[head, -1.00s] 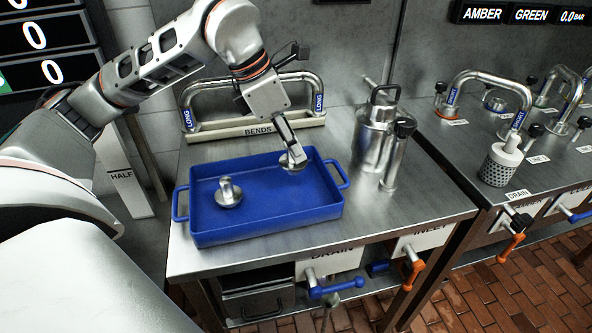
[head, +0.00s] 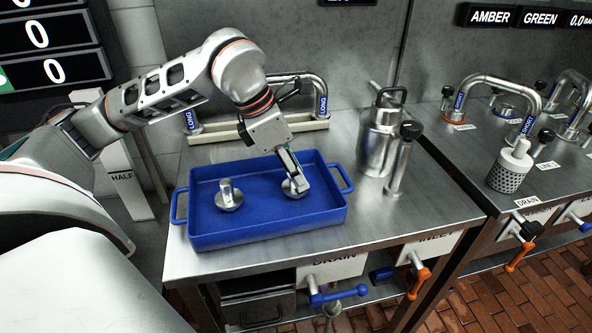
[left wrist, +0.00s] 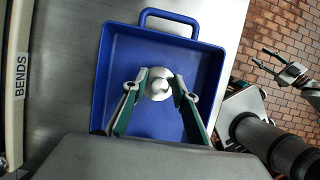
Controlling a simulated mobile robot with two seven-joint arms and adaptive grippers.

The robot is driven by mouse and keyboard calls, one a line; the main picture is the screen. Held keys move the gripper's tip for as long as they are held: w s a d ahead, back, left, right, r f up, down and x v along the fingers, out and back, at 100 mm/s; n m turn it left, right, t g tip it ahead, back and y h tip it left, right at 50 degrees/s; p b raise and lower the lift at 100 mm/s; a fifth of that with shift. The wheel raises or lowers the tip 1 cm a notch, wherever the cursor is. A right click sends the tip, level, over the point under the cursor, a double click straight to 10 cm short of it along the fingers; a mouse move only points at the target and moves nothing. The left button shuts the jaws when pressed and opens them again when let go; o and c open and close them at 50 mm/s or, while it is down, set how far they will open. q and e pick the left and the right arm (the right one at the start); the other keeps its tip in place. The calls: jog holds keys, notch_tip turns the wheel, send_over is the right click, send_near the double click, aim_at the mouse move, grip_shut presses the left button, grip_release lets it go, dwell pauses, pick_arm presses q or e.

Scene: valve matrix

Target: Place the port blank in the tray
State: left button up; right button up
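The port blank, a silvery disc with a short knob (head: 291,191), is in the right part of the blue tray (head: 268,236), apparently on its floor. A second, similar blank (head: 228,196) stands upright in the tray's left part. My left gripper (head: 299,184) reaches down over the right-hand blank. In the left wrist view the fingers (left wrist: 160,80) are spread on either side of this blank (left wrist: 159,87), and they look clear of its knob. The tray also shows there (left wrist: 122,60); the second blank is hidden. My right gripper (left wrist: 285,68) shows at the right edge, over the floor, its fingers apart.
The tray stands on a steel bench (head: 350,235). Behind it is a rack labelled BENDS (left wrist: 18,85) holding a long bent pipe (head: 262,82). A steel canister (head: 378,140) and an upright cylinder (head: 400,165) stand right of the tray. A valve bench is farther right.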

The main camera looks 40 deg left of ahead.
dwell(0.3)
pick_arm(q)
jog(key=shift+r, duration=0.3)
jog(key=p+v, duration=0.2)
jog(key=v, duration=0.9)
jog(key=shift+s+r+p, duration=0.2)
jog(key=shift+r+p, duration=0.1)
jog(key=shift+r, duration=0.05)
jog(key=shift+f, duration=0.1)
